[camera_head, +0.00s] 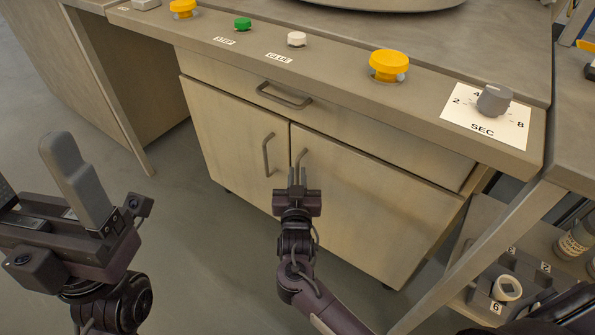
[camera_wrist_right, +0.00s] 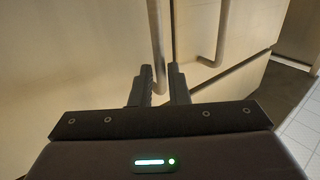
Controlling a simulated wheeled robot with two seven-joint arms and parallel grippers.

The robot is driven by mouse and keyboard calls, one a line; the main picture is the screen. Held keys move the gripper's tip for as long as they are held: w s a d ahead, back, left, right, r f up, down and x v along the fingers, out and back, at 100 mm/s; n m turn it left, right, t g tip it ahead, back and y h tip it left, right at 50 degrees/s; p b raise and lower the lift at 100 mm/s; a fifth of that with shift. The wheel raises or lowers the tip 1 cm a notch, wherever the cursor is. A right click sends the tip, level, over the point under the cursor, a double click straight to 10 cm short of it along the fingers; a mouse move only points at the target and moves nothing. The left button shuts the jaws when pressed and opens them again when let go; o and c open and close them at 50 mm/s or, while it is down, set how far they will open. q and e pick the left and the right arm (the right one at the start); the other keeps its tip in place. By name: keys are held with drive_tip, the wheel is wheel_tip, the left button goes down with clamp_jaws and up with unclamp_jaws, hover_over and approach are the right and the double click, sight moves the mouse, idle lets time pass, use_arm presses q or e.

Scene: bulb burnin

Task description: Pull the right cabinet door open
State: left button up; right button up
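The right cabinet door (camera_head: 365,207) looks closed, level with the left door (camera_head: 235,132). Its upright bar handle (camera_head: 300,156) is beside the seam. My right gripper (camera_head: 297,178) is at this handle's lower part, its fingers a small gap apart. In the right wrist view, the fingers (camera_wrist_right: 161,82) stand on either side of a handle bar (camera_wrist_right: 157,45), with no clear grip on it. The left door's handle (camera_head: 267,155) is just left of the gripper. My left gripper (camera_head: 75,185) is at the left, apart from the cabinet; it looks open and empty, partly cut off.
A closed drawer with a handle (camera_head: 284,97) is above the doors. The worktop edge carries yellow (camera_head: 389,64), green (camera_head: 243,23) and white (camera_head: 297,38) buttons and a grey dial (camera_head: 494,100). A table leg and low shelf (camera_head: 470,260) stand at the right. Floor before the left door is clear.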

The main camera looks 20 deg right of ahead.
drive_tip(key=shift+b+x, duration=0.3)
drive_tip(key=shift+x, duration=1.2)
drive_tip(key=shift+f, duration=0.1)
drive_tip(key=shift+c, duration=0.4)
clamp_jaws()
drive_tip(key=shift+s+a, duration=0.1)
drive_tip(key=shift+s, duration=0.1)
